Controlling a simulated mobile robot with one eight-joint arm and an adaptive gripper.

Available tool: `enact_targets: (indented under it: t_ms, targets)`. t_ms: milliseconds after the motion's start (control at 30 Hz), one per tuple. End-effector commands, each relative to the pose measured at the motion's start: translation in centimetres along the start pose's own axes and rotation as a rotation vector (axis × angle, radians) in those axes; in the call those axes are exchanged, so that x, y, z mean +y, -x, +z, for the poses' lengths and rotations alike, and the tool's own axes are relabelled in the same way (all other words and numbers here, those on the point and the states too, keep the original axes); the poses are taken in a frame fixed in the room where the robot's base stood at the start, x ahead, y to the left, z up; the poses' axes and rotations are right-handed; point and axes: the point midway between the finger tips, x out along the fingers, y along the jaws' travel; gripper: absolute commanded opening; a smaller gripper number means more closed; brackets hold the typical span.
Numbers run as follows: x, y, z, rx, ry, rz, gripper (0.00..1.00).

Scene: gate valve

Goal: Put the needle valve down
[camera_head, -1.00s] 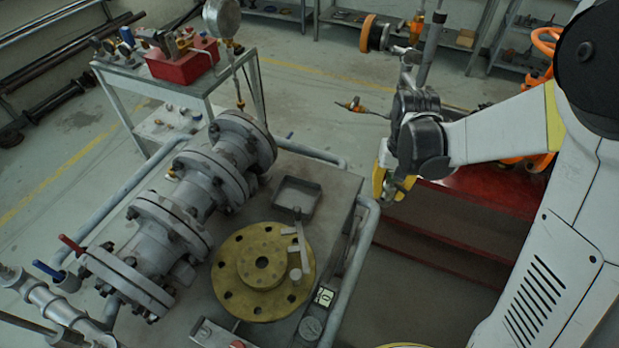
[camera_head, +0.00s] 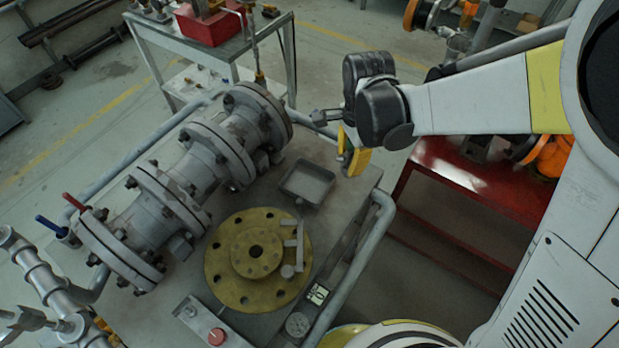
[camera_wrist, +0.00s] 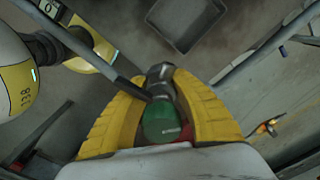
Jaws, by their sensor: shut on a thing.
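My gripper (camera_head: 354,157) has yellow fingers and hangs over the far right part of the grey bench (camera_head: 362,180), right of a shallow grey tray (camera_head: 327,194). In the wrist view my gripper (camera_wrist: 163,78) is shut on the needle valve (camera_wrist: 163,122), which has a green round end and a dark metal body between the fingers. The valve's far end points toward the tray (camera_wrist: 152,20) at the top of that view. The valve is mostly hidden in the head view. I cannot tell its exact height over the bench.
A yellow flange (camera_head: 225,278) with a grey lever tool lies on the bench, left of a blue-grey pipe rail (camera_head: 350,262). A large flanged valve line (camera_head: 195,165) fills the bench's left side. A red table (camera_head: 450,172) stands to the right.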

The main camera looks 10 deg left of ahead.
Motion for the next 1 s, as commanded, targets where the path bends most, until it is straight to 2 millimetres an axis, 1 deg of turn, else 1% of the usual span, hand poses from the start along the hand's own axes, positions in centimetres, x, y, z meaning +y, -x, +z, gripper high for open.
enact_targets:
  t_ms: [33,200,300,400,500,633,800,867,1000]
  targets:
    - [-0.8,-1.0,0.8,0.000,0.004,0.000,0.00]
    - [-3.9,-3.8,3.6,0.000,0.005,0.000,0.00]
    - [-5.6,-5.1,5.1,0.000,0.005,0.000,0.00]
    - [-6.8,-6.0,6.2,0.000,0.004,0.000,0.00]
    - [-7.4,-6.4,6.8,0.000,0.003,0.000,0.00]
    - [-7.6,-7.0,7.0,0.000,0.002,0.000,0.00]
    - [-7.6,-9.7,6.9,0.000,0.002,0.000,0.00]
    - [-7.6,-10.4,6.9,0.000,0.002,0.000,0.00]
    - [-7.5,-10.4,6.9,0.000,0.002,0.000,0.00]
